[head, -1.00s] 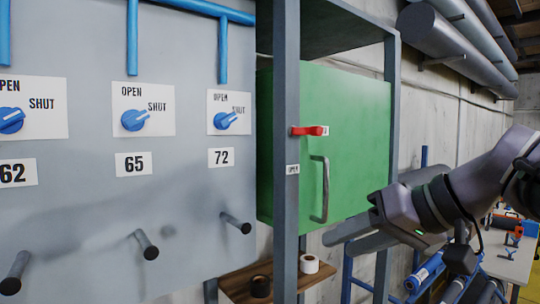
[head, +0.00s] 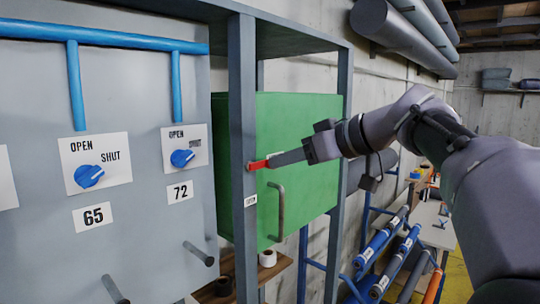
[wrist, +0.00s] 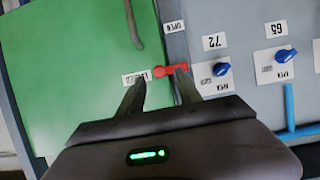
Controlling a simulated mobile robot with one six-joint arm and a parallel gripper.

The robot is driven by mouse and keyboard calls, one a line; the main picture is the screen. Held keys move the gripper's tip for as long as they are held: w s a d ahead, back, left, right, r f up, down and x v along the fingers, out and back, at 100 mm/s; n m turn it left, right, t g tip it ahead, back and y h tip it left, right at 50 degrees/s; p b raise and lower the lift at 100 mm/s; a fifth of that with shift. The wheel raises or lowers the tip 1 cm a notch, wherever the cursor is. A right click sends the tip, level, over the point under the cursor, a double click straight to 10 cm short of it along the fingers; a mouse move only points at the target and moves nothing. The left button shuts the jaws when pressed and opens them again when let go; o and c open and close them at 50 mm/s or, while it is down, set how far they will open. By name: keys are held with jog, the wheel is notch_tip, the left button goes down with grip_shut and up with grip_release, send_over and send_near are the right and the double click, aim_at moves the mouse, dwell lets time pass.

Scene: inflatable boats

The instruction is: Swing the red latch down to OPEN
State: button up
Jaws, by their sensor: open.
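The red latch (head: 258,165) lies roughly level, running from its pivot on the grey post (head: 243,120) across to the edge of the green cabinet door (head: 300,150). An OPEN label (head: 250,200) is on the post below it. My gripper (head: 277,160) is at the latch's free end, reaching in from the right. In the wrist view, which is turned over, the open fingers (wrist: 160,76) stand apart, with the red latch (wrist: 168,71) showing between and just beyond their tips. A white label (wrist: 148,76) there is partly covered by a finger. I cannot tell whether the fingers touch the latch.
A bent door handle (head: 277,212) sticks out below the latch. A grey panel (head: 140,225) with blue knobs (head: 182,158) and pegs stands to the left. Tape rolls (head: 268,258) sit on a wooden shelf below the cabinet.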

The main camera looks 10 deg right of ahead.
aim_at(262, 165)
jog(key=x, duration=0.2)
jog(key=shift+w+a+f, duration=0.1)
jog(key=shift+w+a, duration=0.1)
jog(key=shift+c, duration=0.4)
grip_shut()
